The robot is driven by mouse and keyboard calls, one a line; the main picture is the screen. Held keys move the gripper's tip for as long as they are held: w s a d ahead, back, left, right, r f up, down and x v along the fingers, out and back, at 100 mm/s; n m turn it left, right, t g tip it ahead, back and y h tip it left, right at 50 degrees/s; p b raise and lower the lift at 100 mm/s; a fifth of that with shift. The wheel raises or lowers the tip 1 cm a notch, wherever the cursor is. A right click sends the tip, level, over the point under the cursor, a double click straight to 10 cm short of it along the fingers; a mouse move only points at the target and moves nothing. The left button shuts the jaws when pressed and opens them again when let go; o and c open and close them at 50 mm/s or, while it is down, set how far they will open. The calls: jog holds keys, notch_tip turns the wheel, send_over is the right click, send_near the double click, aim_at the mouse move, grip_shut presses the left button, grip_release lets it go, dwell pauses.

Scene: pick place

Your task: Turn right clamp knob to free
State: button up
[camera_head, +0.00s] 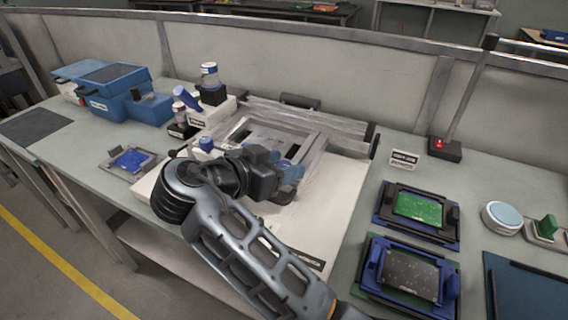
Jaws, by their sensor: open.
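A grey metal frame fixture (345,136) stands on a white base plate (337,208) in the middle of the bench. A dark clamp part (374,140) sits at the frame's right end. A blue-topped knob (206,144) shows at its left side. I cannot make out a right clamp knob for certain; my gripper and wrist cover the front part of the frame. My gripper (290,173) is open, with bluish fingers pointing right, over the front of the fixture. Whether it touches anything there cannot be told.
Bottles on stands (210,80) and a blue case (122,95) are at the back left. A green circuit board (418,208) and a dark board (410,276) lie in blue holders at the right. A post with a red-lit base (445,149) stands behind them.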

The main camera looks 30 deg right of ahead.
jog(key=v, duration=0.6)
jog(key=shift+a+r+b, duration=0.2)
jog(key=shift+a+b, duration=0.15)
jog(key=shift+s, duration=0.1)
